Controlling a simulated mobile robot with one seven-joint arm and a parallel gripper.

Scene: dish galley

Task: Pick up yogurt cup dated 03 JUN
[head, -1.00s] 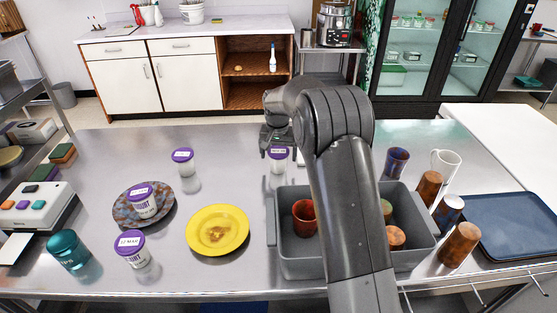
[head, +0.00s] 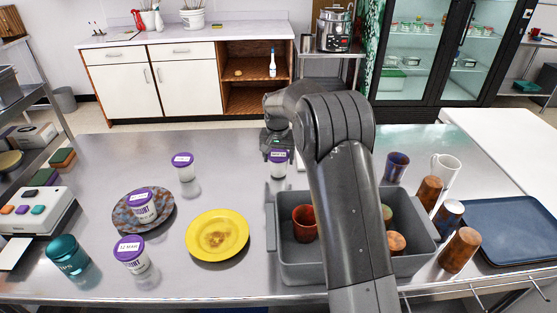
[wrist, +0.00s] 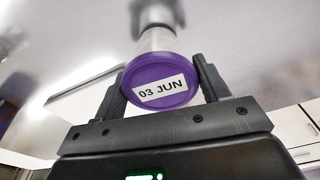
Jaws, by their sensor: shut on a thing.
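A white yogurt cup with a purple lid (wrist: 162,80) fills the middle of the wrist view. Its lid label reads 03 JUN. My gripper (wrist: 160,88) is shut on this cup, one finger on each side just at the lid. In the head view my gripper (head: 278,155) holds the cup (head: 279,170) upright, just behind the grey bin's left end. I cannot tell whether its base touches the table. Other purple-lidded cups stand at the back left (head: 184,168), on the speckled plate (head: 121,221), and at the front left (head: 133,256).
The grey bin (head: 273,232) with cups in it sits right of the yellow plate (head: 217,234). Several tumblers and a white mug (head: 445,168) stand right of the bin, near a blue tray (head: 518,228). A teal cup (head: 68,256) stands front left.

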